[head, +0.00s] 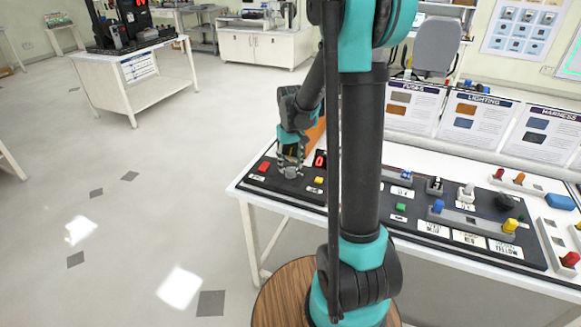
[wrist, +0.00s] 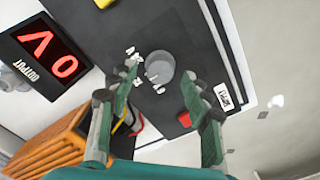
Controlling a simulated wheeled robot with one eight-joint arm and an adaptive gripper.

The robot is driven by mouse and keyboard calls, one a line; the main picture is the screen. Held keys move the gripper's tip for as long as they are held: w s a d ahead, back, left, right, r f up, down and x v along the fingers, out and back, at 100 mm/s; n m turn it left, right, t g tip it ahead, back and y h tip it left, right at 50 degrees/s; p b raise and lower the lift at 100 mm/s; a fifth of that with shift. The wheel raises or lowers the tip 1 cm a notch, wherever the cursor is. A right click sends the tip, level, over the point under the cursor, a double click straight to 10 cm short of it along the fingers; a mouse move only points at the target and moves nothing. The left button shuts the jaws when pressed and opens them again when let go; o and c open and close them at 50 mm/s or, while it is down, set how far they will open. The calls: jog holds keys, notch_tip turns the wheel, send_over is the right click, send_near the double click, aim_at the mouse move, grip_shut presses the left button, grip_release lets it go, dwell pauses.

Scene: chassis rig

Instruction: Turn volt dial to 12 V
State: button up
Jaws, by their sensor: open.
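The volt dial is a round grey knob (wrist: 160,68) with small white marks along one side, on a dark panel. It also shows in the head view (head: 291,172) at the panel's left end. My gripper (wrist: 161,78) is open above the dial, with one finger to each side of it in the wrist view. Neither finger visibly touches the knob. In the head view my gripper (head: 290,158) points down right over it. A display (wrist: 45,55) marked OUTPUT reads a red "0 V". The dial's pointer is too small to make out.
A red button (head: 264,167) and a yellow button (head: 319,180) flank the dial. An orange ribbed object (wrist: 50,135) stands close to my gripper. More switches and knobs fill the panel (head: 410,215) to the right. Open floor lies left of the bench.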

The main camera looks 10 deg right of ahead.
aim_at(291, 169)
notch_tip(291, 169, up, 11)
jog(key=shift+f, duration=0.2)
jog(key=shift+s, duration=0.15)
jog(key=s+d+f+t, duration=0.1)
jog(key=s+f, duration=0.2)
jog(key=s, duration=0.4)
jog(key=s+d+f+m+t, duration=0.1)
jog(key=s+f, duration=0.3)
jog(key=s, duration=0.3)
jog(key=s+d+f+m+t, duration=0.1)
jog(key=s+d+f+t, duration=0.1)
jog(key=s+f, duration=0.2)
jog(key=s, duration=0.3)
jog(key=shift+f, duration=0.2)
